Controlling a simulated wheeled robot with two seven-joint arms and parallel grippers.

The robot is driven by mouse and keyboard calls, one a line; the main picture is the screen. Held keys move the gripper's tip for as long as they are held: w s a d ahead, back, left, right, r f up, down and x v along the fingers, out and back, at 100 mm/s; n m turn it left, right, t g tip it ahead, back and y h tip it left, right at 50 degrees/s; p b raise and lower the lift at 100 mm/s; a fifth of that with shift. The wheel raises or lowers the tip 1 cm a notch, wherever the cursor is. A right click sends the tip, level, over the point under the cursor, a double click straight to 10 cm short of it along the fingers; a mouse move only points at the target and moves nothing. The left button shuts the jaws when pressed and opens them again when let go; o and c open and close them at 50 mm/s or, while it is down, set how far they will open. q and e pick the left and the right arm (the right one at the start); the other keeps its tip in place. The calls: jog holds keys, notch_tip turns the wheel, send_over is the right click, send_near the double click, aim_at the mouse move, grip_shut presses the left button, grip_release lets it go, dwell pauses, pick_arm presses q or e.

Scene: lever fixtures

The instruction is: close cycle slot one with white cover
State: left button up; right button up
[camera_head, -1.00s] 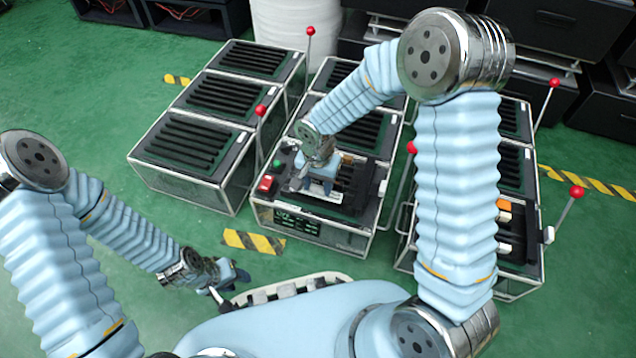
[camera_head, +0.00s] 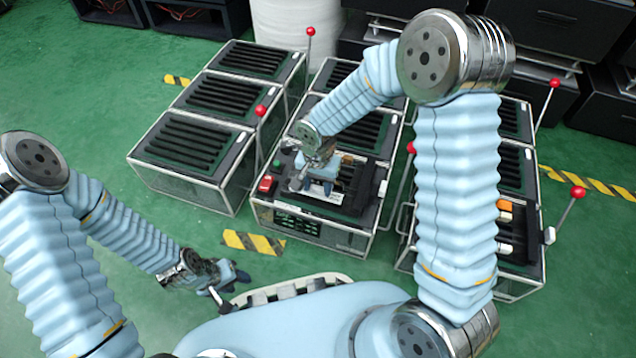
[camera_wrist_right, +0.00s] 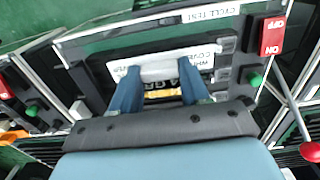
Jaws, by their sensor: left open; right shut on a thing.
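The cycle test fixture (camera_head: 310,238) stands in the front middle of the head view, with slots on its top. My right gripper (camera_head: 318,186) is over its front part. In the right wrist view, my right gripper (camera_wrist_right: 158,92) is shut on the white cover (camera_wrist_right: 165,70), a pale bar between its fingertips. A dark slot area with an orange-yellow piece (camera_wrist_right: 160,94) shows between the fingers. I cannot tell whether the cover touches the fixture. My left gripper (camera_head: 238,275) is open and empty, low at left.
A red switch (camera_head: 266,184) and a green button (camera_wrist_right: 256,79) are on the fixture's panel. Red-knobbed levers (camera_head: 261,111) rise beside the fixtures. Other slotted fixtures stand left (camera_head: 190,145) and right (camera_head: 520,265). Green floor is free at front left.

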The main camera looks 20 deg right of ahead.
aim_at(318, 188)
jog(key=shift+f+b, duration=0.4)
jog(key=shift+f, duration=0.65)
jog(key=o, duration=1.1)
notch_tip(318, 188, up, 14)
jog(key=p, duration=0.3)
jog(key=shift+p, duration=0.4)
jog(key=shift+f, duration=0.1)
